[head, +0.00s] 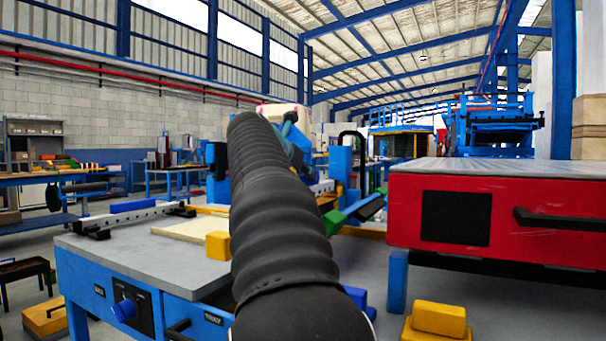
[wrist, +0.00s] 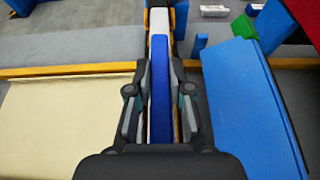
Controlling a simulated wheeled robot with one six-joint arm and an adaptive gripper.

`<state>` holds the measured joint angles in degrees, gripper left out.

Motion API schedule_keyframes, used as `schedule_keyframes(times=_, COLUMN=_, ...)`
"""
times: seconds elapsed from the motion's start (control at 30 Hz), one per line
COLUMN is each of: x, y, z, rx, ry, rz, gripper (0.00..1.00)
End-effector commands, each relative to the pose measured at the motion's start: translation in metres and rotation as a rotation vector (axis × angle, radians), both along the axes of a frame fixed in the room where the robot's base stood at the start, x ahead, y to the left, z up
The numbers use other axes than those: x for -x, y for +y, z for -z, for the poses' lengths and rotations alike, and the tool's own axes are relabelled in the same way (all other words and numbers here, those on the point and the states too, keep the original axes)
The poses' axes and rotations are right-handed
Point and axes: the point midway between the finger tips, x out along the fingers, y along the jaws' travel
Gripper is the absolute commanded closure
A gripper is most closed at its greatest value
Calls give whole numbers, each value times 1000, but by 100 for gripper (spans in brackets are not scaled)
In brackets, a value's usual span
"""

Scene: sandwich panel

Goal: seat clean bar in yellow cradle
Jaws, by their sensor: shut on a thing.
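In the wrist view my gripper (wrist: 159,82) is shut on a long narrow bar (wrist: 160,92) with a blue face and a pale edge, which runs away from me between the fingers. Its far end meets a white section (wrist: 158,20) with yellow-orange edges beside it; I cannot tell whether they touch. I cannot make out which yellow part is the cradle. A yellow rail (wrist: 70,70) crosses under the bar. In the head view my own dark ribbed arm hides the gripper and most of what it holds.
A cream panel (wrist: 60,125) lies left of the gripper and a blue panel (wrist: 250,110) right. A red cabinet (head: 500,215) stands at the right.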

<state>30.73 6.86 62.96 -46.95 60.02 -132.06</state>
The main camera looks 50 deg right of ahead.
Motion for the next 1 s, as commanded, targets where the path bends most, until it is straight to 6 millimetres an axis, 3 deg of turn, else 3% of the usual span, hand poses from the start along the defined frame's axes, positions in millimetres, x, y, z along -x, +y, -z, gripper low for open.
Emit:
schedule_keyframes(times=0.37, x=0, y=0, z=4, rx=2, ry=-2, rz=-1, gripper=100)
schedule_keyframes(times=0.4, x=0, y=0, z=4, rx=2, ry=-2, rz=-1, gripper=75)
schedule_keyframes(times=0.5, x=0, y=0, z=4, rx=1, ry=-2, rz=-1, gripper=50)
schedule_keyframes(times=0.83, x=0, y=1, z=5, rx=-1, ry=0, rz=0, gripper=50)
schedule_keyframes(times=1.0, x=4, y=16, z=-2, rx=1, ry=-1, rz=-3, gripper=50)
